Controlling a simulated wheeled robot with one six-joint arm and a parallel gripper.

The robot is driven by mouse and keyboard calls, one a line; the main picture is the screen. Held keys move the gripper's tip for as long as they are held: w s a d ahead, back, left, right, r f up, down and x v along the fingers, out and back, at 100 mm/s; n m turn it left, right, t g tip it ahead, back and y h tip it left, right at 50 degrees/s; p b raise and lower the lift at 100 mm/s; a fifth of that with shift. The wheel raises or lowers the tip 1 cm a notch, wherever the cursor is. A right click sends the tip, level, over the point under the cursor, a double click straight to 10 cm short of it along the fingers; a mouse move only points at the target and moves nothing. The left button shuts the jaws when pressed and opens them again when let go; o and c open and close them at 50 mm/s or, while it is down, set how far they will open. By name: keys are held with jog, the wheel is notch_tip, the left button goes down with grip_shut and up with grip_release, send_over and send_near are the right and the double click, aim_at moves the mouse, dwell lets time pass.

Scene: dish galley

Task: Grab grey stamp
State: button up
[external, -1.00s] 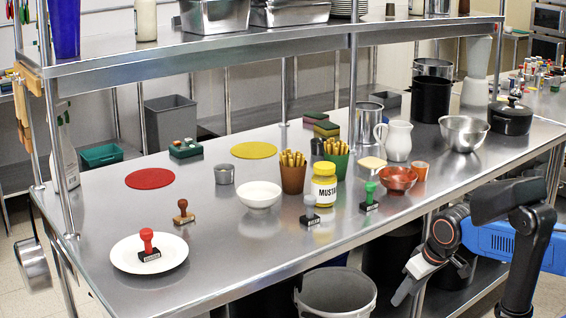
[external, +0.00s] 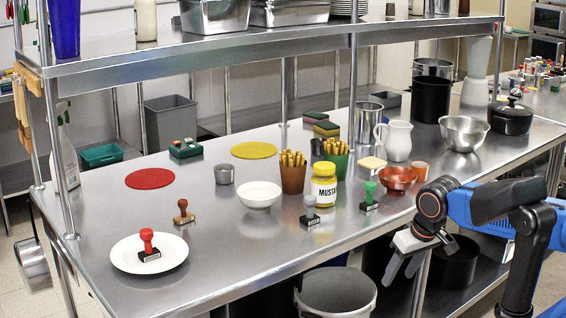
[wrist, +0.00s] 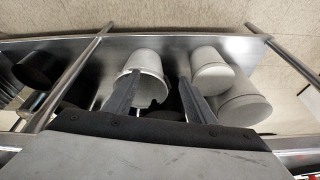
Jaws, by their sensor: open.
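The grey stamp (external: 309,211) stands upright on the steel table, just in front of the mustard jar (external: 324,185). It has a grey handle and a dark base. My gripper (external: 400,268) is open and empty in front of the table's edge, to the right of the stamp and lower than the tabletop. In the wrist view my gripper's two fingers (wrist: 158,95) are spread apart over containers on a lower shelf, and the stamp does not show there.
A green stamp (external: 370,197) stands right of the grey one, and a brown stamp (external: 183,213) stands to its left. A red stamp (external: 148,245) is on a white plate (external: 176,256). A white bowl (external: 259,195) and a red bowl (external: 397,178) are nearby. The front strip of table is clear.

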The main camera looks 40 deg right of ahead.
jog(key=w+a+r+m+g, duration=0.2)
jog(key=w+r+m, duration=0.3)
jog(key=w+r, duration=0.4)
notch_tip(320, 180, up, 17)
jog(key=m+g+h, duration=0.3)
jog(key=m+h, duration=0.1)
jog(key=m, duration=0.9)
send_over(309, 207)
jog(key=w+a, duration=0.2)
jog(key=a, duration=0.4)
jog(key=shift+m, duration=0.3)
jog(key=x, duration=1.2)
jog(key=shift+d, duration=0.2)
jog(key=shift+x, duration=2.7)
jog(key=shift+w+d+r, duration=0.1)
jog(key=shift+d, duration=0.1)
jog(key=c, duration=1.2)
